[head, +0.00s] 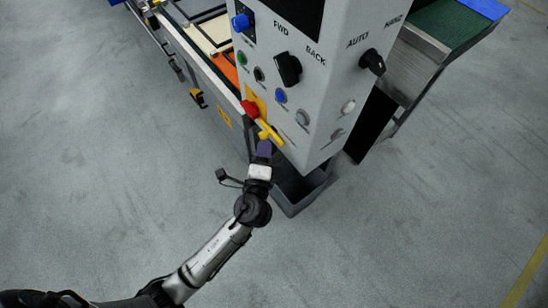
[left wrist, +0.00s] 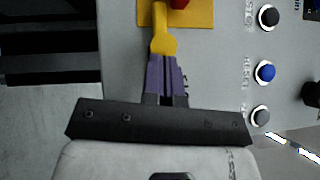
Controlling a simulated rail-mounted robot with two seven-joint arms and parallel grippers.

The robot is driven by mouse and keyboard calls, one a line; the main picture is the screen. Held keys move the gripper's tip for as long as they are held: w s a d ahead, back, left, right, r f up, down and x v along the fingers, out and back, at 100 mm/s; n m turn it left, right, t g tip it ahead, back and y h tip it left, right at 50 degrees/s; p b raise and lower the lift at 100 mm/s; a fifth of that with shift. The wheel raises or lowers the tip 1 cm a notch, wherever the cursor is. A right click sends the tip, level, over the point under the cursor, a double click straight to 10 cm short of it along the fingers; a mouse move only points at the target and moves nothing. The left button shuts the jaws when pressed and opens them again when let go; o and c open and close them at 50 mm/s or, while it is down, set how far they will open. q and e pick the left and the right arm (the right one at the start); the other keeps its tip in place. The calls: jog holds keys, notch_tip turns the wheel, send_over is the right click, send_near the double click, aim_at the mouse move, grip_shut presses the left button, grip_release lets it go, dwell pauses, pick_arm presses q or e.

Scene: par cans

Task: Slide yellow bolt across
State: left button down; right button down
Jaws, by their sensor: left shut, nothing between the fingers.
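The yellow bolt (head: 271,132) is a slanting bar low on the left edge of the grey control cabinet's front. It sits just below a red knob (head: 250,109) on a yellow plate. In the left wrist view a yellow piece with a rounded end (left wrist: 163,42), apparently part of the bolt, reaches down to my fingertips. My left gripper (head: 264,146) has purple fingers and is just below the bolt. The fingers (left wrist: 164,60) are together with nothing between them. Their tips meet the yellow piece in the picture; I cannot tell whether they touch it. My right gripper is not in view.
The grey cabinet (head: 318,115) carries black selector knobs (head: 288,69) and several round buttons, including a blue one (head: 280,96). A conveyor with a green belt (head: 448,24) stands at the back right. The floor on the left is clear.

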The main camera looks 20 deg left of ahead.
pick_arm(q)
jog(key=d+b+v, duration=0.1)
jog(key=d+v, duration=0.1)
jog(key=v, duration=1.1)
jog(key=shift+w+d+f, duration=0.2)
jog(key=shift+w+d, duration=0.1)
jog(key=shift+w, duration=0.15)
